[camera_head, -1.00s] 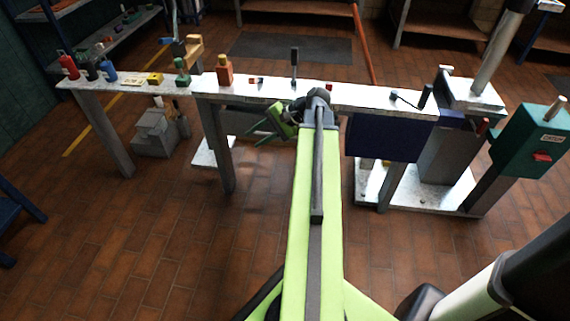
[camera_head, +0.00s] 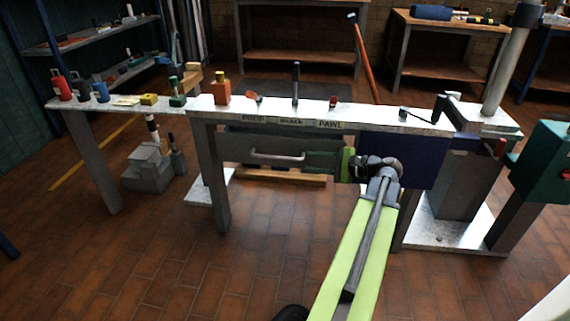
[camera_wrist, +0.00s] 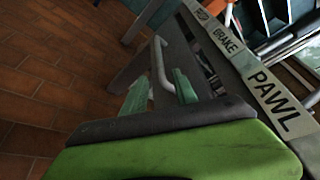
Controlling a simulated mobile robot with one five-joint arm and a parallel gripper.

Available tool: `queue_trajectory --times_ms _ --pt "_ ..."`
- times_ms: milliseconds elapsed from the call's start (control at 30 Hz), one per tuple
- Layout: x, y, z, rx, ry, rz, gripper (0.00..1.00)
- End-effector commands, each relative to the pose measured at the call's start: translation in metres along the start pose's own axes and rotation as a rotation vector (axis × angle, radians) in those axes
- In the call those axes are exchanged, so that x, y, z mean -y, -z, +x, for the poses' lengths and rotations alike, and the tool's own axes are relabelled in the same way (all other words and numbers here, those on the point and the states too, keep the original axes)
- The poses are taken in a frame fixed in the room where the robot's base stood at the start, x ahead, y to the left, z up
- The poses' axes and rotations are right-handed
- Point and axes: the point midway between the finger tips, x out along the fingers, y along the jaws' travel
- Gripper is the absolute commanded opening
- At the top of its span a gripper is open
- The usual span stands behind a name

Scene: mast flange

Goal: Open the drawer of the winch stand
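The winch stand's drawer (camera_head: 235,149) is a grey front under the white bench top, and it looks shut. Its pale bar handle (camera_head: 278,157) runs sideways across the front. The handle also shows in the wrist view (camera_wrist: 158,62), ahead of my fingers, with its near end seen between them. My gripper (camera_head: 320,160) is just right of the handle in the head view. In the wrist view my gripper (camera_wrist: 160,80) has its two green fingers apart with nothing held. I cannot tell whether a finger touches the handle.
Labels, including BRAKE and PAWL (camera_wrist: 278,102), line the bench edge above the drawer. Levers (camera_head: 295,82) and an orange block (camera_head: 221,92) stand on top. A bench leg (camera_head: 214,180) is left of the drawer, and a dark blue panel (camera_head: 425,162) right. Floor in front is clear.

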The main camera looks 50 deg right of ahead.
Motion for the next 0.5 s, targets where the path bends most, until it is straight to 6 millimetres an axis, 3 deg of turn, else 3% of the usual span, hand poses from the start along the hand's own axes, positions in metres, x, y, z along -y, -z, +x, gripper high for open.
queue_trajectory --times_ms 100,300,500 --pt "-0.003 0.001 0.033 0.003 -0.002 0.0 0.34" --pt "-0.002 0.002 0.078 0.001 -0.002 -0.001 0.34" --pt "-0.001 0.001 0.102 0.0 -0.001 0.0 0.34"
